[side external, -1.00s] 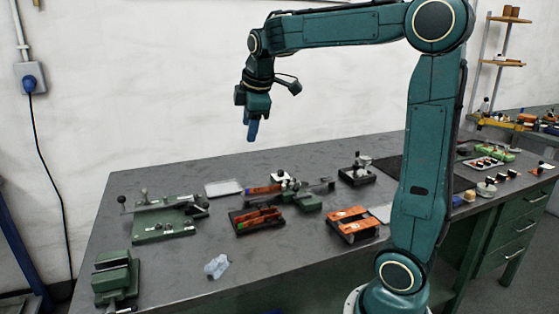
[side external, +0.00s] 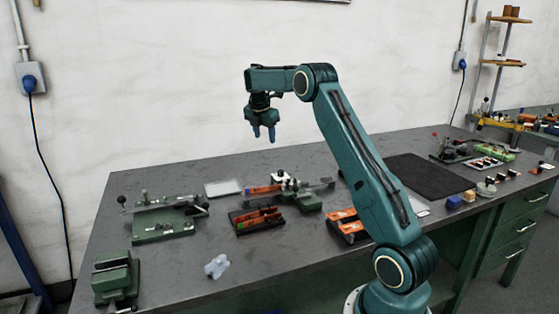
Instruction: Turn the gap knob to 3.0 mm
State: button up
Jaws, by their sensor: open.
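My gripper (side external: 264,134) hangs in the air above the middle of the bench, blue fingertips down and apart, holding nothing. Below it on the bench is a green device (side external: 302,195) with a white block and dark knob on top. Another green device (side external: 165,216) with a lever and small knobs stands at left. A third green device (side external: 452,148) with a red knob stands far right. I cannot tell which one carries the gap knob, and no scale is readable. My gripper touches none of them.
An orange-and-dark tray (side external: 257,221) and orange box (side external: 346,225) sit mid-bench. A green vise (side external: 115,277) is at front left, a crumpled bluish piece (side external: 217,266) near it. A black mat (side external: 428,176) lies at right. My arm hides part of the bench.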

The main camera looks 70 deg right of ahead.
aim_at(280, 172)
jog(key=s+d+f+n, duration=0.1)
jog(key=d+f+n, duration=0.1)
jog(key=d+f, duration=0.3)
jog(key=shift+d+f+g, duration=0.15)
jog(key=shift+d+g, duration=0.25)
jog(key=shift+d, duration=0.15)
jog(key=x, duration=1.3)
jog(key=shift+f, duration=0.35)
jog(key=c, duration=1)
